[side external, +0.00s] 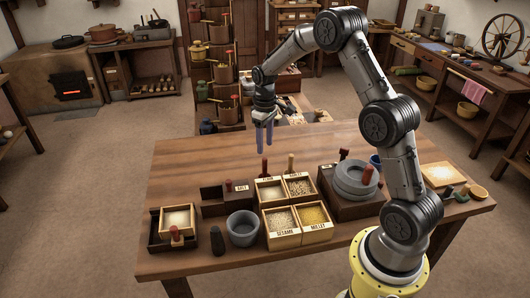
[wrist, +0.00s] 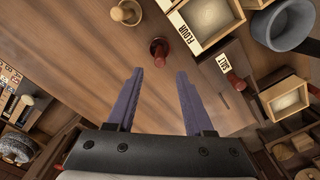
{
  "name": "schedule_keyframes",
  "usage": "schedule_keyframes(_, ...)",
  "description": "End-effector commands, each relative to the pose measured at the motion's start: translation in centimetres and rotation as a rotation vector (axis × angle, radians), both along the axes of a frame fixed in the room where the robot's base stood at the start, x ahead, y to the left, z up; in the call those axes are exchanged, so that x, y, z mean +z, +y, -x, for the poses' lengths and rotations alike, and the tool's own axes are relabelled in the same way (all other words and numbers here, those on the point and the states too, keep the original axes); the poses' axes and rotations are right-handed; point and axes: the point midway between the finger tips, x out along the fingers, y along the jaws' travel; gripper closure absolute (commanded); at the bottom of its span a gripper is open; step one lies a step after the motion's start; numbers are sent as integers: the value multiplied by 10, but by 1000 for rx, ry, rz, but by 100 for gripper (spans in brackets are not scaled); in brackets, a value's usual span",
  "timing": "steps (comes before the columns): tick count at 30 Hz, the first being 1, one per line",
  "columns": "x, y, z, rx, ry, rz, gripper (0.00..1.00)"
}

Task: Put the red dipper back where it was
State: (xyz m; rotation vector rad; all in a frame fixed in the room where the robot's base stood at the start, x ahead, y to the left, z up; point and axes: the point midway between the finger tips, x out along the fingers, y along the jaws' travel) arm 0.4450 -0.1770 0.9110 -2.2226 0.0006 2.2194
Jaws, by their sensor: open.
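A dark red upright dipper (side external: 264,168) stands on the table behind the flour box (side external: 270,190). In the wrist view the red dipper (wrist: 158,48) shows from above, beside the corner of the flour box (wrist: 208,18). My gripper (side external: 264,148) is above the table's far side, pointing down over the dipper. In the wrist view my gripper (wrist: 159,74) has its purple fingers apart with nothing between them, and the dipper lies just beyond the tips. I cannot tell the exact height gap. A dark salt box (side external: 215,200) with a red knob stands to the left.
A wooden-handled dipper (side external: 291,164) stands right of the red one. Sesame (side external: 281,239) and millet boxes, a grey bowl (side external: 242,230), a stone quern (side external: 350,186) and a white-filled box (side external: 178,219) crowd the front. The table's back left (side external: 195,160) is clear.

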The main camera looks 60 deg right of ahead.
Motion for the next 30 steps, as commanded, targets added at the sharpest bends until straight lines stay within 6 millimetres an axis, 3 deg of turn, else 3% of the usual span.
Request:
schedule_keyframes(5,23,8,3,2,-20,7,48)
schedule_keyframes(11,92,51,35,5,-103,32,48)
schedule_keyframes(15,138,86,74,6,-175,44,48)
schedule_keyframes(21,180,128,142,6,-281,46,48)
schedule_keyframes(25,192,150,189,5,-351,38,48)
schedule_keyframes(30,191,168,243,4,-432,20,48)
